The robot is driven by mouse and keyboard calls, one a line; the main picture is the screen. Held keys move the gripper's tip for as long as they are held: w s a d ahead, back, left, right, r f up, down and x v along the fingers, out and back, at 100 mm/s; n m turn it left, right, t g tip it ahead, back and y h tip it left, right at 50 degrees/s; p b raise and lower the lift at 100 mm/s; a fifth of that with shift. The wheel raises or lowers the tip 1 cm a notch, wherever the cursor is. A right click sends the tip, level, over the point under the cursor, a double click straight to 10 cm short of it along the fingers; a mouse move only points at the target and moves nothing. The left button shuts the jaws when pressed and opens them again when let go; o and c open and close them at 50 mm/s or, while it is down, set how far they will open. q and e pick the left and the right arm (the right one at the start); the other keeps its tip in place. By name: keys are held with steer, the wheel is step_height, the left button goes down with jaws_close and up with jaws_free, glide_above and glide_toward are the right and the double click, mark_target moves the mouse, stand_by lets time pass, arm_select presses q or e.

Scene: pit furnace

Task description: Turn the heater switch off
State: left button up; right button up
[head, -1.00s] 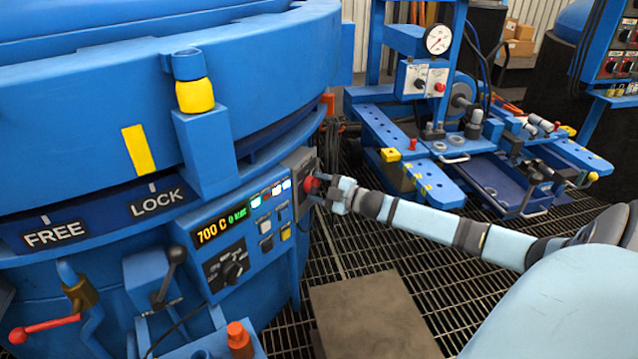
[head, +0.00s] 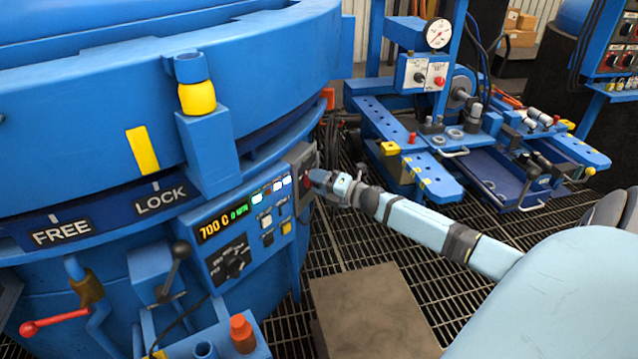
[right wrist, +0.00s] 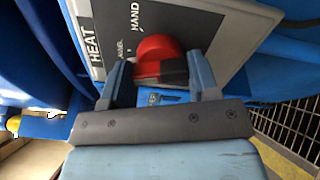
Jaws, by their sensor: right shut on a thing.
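The heater switch is a red knob (right wrist: 157,52) on a grey plate (right wrist: 218,18) with the words HEAT and HAND, seen in the right wrist view. In the head view the plate (head: 303,160) is on the right end of the furnace's control panel, and the knob is mostly hidden by my gripper. My right gripper (right wrist: 160,75) has a finger on each side of the knob and is shut on it. In the head view the right gripper (head: 318,180) is against the plate. My left gripper is not in view.
The control panel (head: 222,250) shows 700 C, with a black dial and small buttons. A lever with a red handle (head: 52,323) is at the lower left. A blue bench with a gauge (head: 439,33) stands behind my right arm. Open grating floor lies below it.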

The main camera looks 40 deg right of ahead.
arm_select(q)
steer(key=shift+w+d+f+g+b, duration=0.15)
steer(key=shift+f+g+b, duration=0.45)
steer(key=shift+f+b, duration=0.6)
arm_select(e)
steer(key=shift+f+n, duration=0.1)
steer(key=shift+n, duration=2.8)
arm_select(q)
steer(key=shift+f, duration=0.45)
arm_select(e)
steer(key=o, duration=0.9)
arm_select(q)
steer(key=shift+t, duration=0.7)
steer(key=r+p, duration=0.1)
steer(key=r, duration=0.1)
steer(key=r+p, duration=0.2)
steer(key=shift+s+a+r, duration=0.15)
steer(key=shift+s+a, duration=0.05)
arm_select(e)
steer(key=v, duration=1.4)
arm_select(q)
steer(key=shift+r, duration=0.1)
